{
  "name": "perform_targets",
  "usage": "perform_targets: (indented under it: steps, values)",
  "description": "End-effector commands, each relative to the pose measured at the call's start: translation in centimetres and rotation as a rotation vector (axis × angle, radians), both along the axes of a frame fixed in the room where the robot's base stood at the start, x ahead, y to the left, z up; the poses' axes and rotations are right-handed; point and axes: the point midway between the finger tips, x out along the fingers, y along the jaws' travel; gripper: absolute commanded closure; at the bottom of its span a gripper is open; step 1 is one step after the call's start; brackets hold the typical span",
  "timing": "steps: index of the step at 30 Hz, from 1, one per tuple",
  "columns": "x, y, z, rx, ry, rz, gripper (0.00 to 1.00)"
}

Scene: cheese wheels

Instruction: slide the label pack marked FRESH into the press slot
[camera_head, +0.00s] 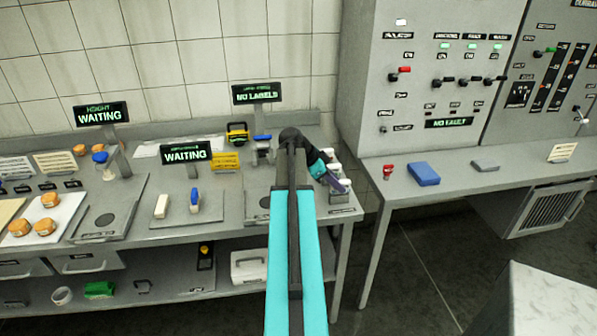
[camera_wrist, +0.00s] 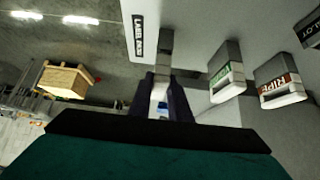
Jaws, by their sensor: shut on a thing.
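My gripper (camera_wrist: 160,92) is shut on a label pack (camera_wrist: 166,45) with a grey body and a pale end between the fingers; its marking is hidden. In the wrist view, a pack with a green label (camera_wrist: 222,78), too blurred to read surely, stands right of it. A pack with a red RIPE label (camera_wrist: 281,84) is farther right. In the head view my gripper (camera_head: 341,185) is among the white packs at the bench's right end. The press (camera_head: 262,150), with a blue handle, stands to the left under a NO LABELS display (camera_head: 257,93). Its slot is not clearly visible.
Another pack (camera_wrist: 311,28) is at the wrist view's right edge. Two WAITING displays (camera_head: 101,114) (camera_head: 186,153) rise over the bench. A yellow container (camera_head: 225,162) is left of the press. A blue block (camera_head: 423,173) lies on the right bench.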

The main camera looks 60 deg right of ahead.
Motion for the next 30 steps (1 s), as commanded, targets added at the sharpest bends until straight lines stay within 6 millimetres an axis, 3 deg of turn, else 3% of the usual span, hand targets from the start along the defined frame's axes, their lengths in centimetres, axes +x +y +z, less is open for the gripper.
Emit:
perform_targets:
  steps: [30]
  values:
    - [0.1, 0.0, 2.1, -0.001, 0.000, 0.001, 1.00]
